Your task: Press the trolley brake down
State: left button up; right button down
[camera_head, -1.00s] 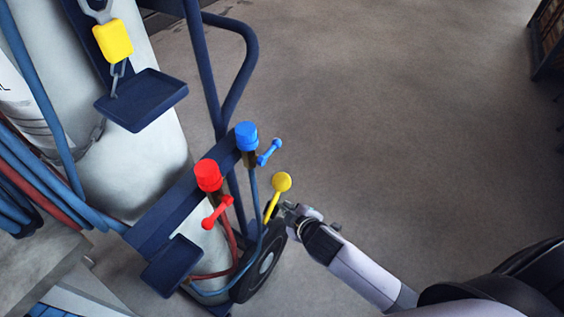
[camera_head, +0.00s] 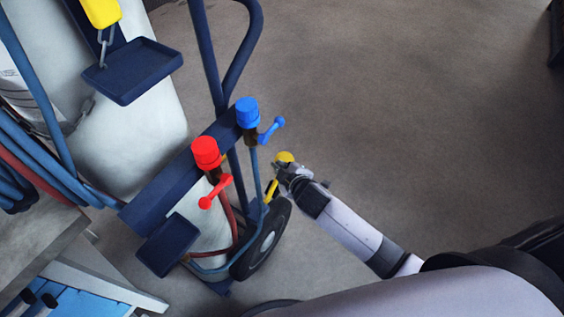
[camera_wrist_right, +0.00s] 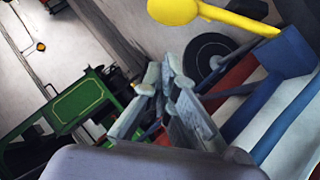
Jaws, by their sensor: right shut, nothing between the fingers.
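The trolley brake is a yellow lever (camera_head: 271,189) with a round yellow knob (camera_head: 285,157), standing up by the trolley's wheel. The knob and lever also show at the top of the right wrist view (camera_wrist_right: 172,10). My right gripper (camera_head: 279,168) is shut and empty. In the head view it overlaps the lever just below the knob and hides part of it. In the right wrist view the closed fingertips (camera_wrist_right: 166,76) are apart from the knob in the picture; I cannot tell whether they touch the lever. My left gripper is not in view.
The blue trolley (camera_head: 165,188) carries a pale cylinder (camera_head: 135,130). A red valve (camera_head: 206,153) and a blue valve (camera_head: 247,112), with hoses, sit left of the brake. The black wheel (camera_head: 262,240) is just below. The floor (camera_head: 400,110) to the right is clear.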

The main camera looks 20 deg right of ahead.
jog(key=w+f, duration=0.2)
jog(key=w+d+f, duration=0.1)
jog(key=w+f, duration=0.1)
jog(key=shift+w+b, duration=0.15)
jog(key=shift+b, duration=0.25)
jog(key=shift+w+d+f, duration=0.25)
jog(key=shift+d+f, duration=0.15)
jog(key=shift+f, duration=0.2)
